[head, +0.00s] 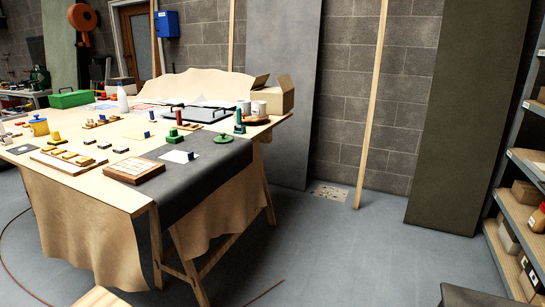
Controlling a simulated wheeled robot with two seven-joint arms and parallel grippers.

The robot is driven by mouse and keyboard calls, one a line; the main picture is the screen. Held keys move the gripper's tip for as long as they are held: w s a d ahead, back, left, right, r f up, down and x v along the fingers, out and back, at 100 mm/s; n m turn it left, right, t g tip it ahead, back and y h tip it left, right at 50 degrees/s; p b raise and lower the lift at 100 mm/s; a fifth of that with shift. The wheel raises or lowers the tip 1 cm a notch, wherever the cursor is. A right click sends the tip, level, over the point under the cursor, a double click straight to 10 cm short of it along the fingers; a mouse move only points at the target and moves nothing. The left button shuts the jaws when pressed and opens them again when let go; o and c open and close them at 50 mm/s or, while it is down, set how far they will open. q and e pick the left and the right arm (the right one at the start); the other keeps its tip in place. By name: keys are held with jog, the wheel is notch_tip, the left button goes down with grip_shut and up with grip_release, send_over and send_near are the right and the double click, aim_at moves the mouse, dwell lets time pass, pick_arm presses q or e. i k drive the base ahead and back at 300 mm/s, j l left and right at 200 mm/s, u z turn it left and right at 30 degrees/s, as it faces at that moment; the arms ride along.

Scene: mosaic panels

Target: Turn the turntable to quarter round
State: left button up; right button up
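The wooden table (110,203) stands at the left of the head view, with many small things on it. No turntable can be told for certain at this distance. A low round wooden piece (262,121) at the table's right back corner, beside white cups or cans (259,108), could be one. A square wooden board with pale tiles (134,170) lies near the front edge. Neither of my grippers is in view.
An open cardboard box (285,100) stands at the table's back right corner. A green case (70,99) lies at the back left. Shelves with boxes (525,222) stand at the far right. The grey floor (345,250) between table and shelves is clear.

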aim_at(250, 118)
jog(key=i+u, duration=0.1)
jog(key=i, duration=0.5)
jog(key=i+l, duration=0.1)
jog(key=i, duration=0.5)
jog(key=i+l+u, duration=0.15)
jog(key=i, duration=0.45)
